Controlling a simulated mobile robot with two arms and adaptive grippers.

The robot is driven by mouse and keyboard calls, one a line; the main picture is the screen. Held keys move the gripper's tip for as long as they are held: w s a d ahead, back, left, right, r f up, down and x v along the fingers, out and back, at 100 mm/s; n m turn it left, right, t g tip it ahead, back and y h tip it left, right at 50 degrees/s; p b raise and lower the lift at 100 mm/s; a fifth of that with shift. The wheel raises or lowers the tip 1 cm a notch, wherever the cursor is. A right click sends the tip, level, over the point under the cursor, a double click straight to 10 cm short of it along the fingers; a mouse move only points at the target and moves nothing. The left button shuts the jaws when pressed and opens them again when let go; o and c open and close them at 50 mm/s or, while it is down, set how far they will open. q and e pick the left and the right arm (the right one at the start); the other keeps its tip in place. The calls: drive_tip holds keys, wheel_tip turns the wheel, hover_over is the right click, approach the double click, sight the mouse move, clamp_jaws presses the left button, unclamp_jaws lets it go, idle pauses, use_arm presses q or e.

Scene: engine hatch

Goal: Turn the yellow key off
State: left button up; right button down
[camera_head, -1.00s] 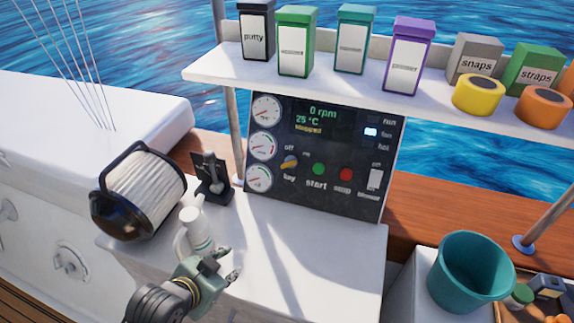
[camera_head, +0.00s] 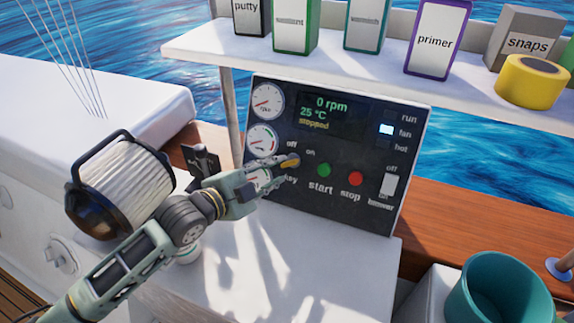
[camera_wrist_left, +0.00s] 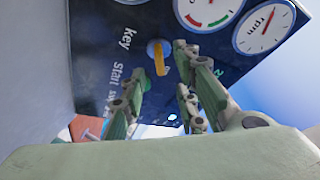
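The yellow key (camera_head: 291,162) sits on the dark control panel (camera_head: 350,222), below the "off" and "on" labels. In the left wrist view the yellow key (camera_wrist_left: 160,60) stands out from a round hub beside the word "key". My left gripper (camera_head: 281,164) reaches in from the left, its fingertips at the key and partly covering it. In the wrist view its fingers (camera_wrist_left: 161,72) are spread, with the key showing between them. I cannot tell whether a finger touches the key. My right gripper is in neither view.
The panel shows gauges, a display (camera_head: 321,112) reading 0 rpm, 25 °C, "stopped", green start (camera_head: 324,171) and red stop (camera_head: 355,178) buttons, and a blower switch (camera_head: 389,185). A shelf (camera_head: 330,68) with containers overhangs the panel.

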sight(287, 165)
use_arm(q)
drive_tip(key=x, duration=0.5)
drive_tip(key=shift+w+d+f, duration=0.1)
drive_tip(key=shift+w+d, duration=0.15)
clamp_jaws()
